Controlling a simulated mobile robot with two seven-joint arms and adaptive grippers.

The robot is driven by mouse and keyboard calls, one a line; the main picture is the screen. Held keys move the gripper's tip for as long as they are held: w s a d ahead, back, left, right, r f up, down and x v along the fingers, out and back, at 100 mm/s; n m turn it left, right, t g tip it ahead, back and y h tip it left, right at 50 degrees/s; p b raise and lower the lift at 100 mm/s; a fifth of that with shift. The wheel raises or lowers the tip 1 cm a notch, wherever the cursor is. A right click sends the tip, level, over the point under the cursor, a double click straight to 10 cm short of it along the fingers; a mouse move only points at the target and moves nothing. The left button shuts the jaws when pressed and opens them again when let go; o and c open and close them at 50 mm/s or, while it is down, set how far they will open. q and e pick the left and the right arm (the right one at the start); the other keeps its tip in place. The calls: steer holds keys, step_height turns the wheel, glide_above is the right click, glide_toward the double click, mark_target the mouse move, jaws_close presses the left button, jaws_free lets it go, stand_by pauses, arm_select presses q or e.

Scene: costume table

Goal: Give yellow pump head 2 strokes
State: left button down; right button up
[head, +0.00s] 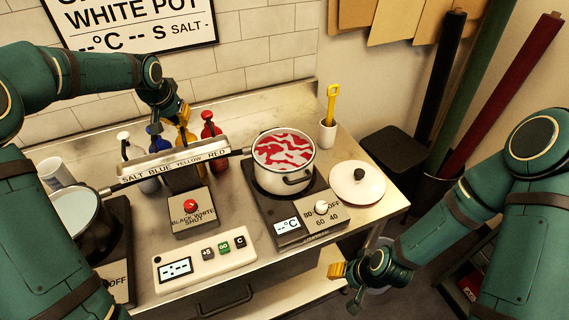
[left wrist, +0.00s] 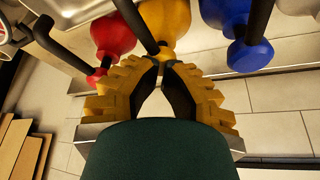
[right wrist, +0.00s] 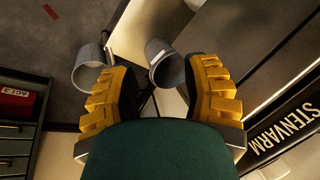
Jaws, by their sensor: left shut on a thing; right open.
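The yellow pump bottle (head: 184,138) stands in the row behind the rack (head: 175,160) labelled SALT, BLUE, YELLOW, RED. My left gripper (head: 180,112) is above it, with fingertips together at its pump head. In the left wrist view, the yellow bottle (left wrist: 166,18) lies just beyond the fingertips (left wrist: 165,68), which are closed on its top; the head itself is mostly hidden. The red bottle (head: 209,128) and blue bottle (head: 155,138) stand on either side. My right gripper (head: 345,275) is open and empty, off the table's front; its open fingers show in the right wrist view (right wrist: 163,78).
A white pot (head: 300,178) with red and white contents sits on the right hotplate. A lid (head: 357,184) lies right of it. A box with a red button (head: 192,212) and a control panel (head: 204,258) are in front. Another pot (head: 84,220) is at left.

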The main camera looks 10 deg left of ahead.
arm_select(q)
steer(key=shift+f, duration=0.5)
steer(key=shift+s, duration=0.1)
steer(key=shift+r, duration=0.15)
steer(key=shift+r+p, duration=1.35)
steer(key=shift+r, duration=0.8)
steer(key=shift+f, duration=0.2)
